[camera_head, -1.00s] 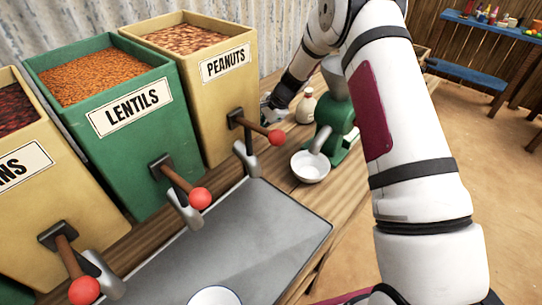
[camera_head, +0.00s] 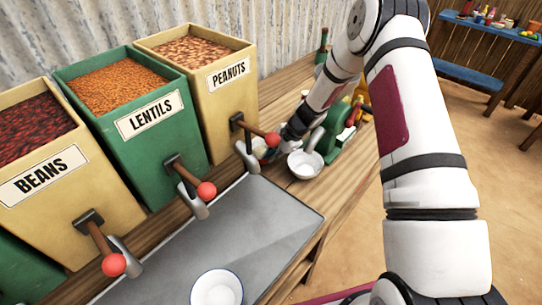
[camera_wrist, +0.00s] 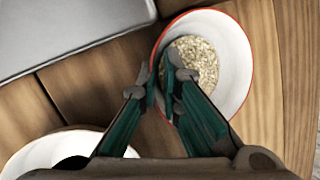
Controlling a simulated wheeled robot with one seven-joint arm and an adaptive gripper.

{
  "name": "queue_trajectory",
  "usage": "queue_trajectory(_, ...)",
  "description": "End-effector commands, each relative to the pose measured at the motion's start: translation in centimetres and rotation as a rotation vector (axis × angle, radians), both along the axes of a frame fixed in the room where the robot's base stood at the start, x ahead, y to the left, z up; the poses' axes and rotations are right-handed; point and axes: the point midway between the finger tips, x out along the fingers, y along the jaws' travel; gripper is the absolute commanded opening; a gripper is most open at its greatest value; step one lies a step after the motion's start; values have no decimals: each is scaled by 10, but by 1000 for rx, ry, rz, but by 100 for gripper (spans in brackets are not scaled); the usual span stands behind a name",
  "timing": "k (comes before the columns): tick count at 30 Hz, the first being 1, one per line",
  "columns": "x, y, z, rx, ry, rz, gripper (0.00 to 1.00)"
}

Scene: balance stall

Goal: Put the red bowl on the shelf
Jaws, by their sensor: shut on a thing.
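The red bowl, white inside with a red rim (camera_wrist: 237,62), shows in the wrist view with pale grain-like bits in it. My gripper (camera_wrist: 160,88) is shut on its near-left rim, one finger outside and one inside. The bowl is over the wooden counter; I cannot tell whether it touches it. In the head view my gripper (camera_head: 266,152) is beside the peanut dispenser's lever, with the bowl mostly hidden. A blue shelf unit (camera_head: 470,72) stands at the back right, with small bottles and pots on its upper board.
Another, blue-rimmed bowl (camera_head: 217,289) is on the grey tray (camera_head: 255,220). Dispensers with red-knobbed levers (camera_head: 205,190) line the left. The floor at right is open.

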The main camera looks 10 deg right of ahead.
Motion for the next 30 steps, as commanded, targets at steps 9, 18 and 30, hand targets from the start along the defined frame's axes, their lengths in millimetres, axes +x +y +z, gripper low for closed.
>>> queue_trajectory(9, 0, 0, -2, 1, 0, 0, 0)
queue_trajectory(18, 0, 0, -3, 0, 1, 0, 26)
queue_trajectory(30, -4, -12, 22, -2, -2, 0, 26)
